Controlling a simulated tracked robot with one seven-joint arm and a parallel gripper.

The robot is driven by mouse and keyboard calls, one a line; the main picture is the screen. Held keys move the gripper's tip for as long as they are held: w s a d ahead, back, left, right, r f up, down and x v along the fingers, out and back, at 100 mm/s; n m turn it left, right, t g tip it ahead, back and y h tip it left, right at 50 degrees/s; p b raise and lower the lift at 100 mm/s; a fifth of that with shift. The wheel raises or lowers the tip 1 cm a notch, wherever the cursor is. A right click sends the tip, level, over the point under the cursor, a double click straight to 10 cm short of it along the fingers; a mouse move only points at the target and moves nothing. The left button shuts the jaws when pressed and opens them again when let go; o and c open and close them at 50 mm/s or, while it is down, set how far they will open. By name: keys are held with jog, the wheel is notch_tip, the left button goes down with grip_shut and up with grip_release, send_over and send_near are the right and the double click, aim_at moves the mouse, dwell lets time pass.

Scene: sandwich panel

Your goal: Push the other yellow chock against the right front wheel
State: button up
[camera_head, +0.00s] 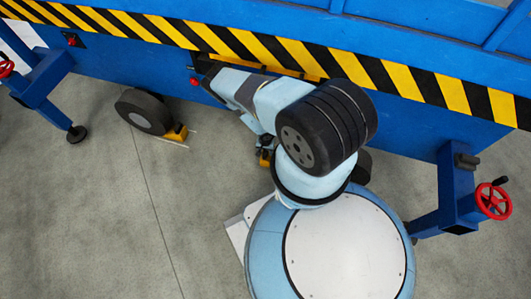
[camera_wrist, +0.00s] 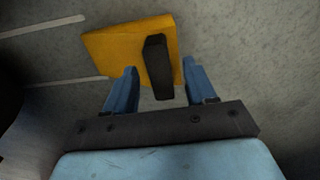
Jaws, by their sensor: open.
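One yellow chock (camera_head: 264,158) is on the floor in the head view, partly hidden by my arm. In the wrist view the yellow chock (camera_wrist: 112,45) has a black handle (camera_wrist: 158,65). My gripper (camera_wrist: 160,68) is open, with one blue finger on each side of the handle; I cannot tell whether they touch it. In the head view my arm hides most of the gripper. The right wheel (camera_head: 363,168) shows only as a dark edge behind my arm. Another yellow chock (camera_head: 178,133) sits at the right side of the left wheel (camera_head: 143,111).
The blue body (camera_head: 420,120) with a yellow-black stripe stands along the back. A blue outrigger with a red handwheel (camera_head: 493,201) is at right, another support leg (camera_head: 50,80) at left. Pale floor lines (camera_wrist: 45,27) show in the wrist view. Floor at lower left is clear.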

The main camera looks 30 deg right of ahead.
jog(key=shift+f, duration=0.8)
jog(key=shift+c, duration=0.4)
grip_shut()
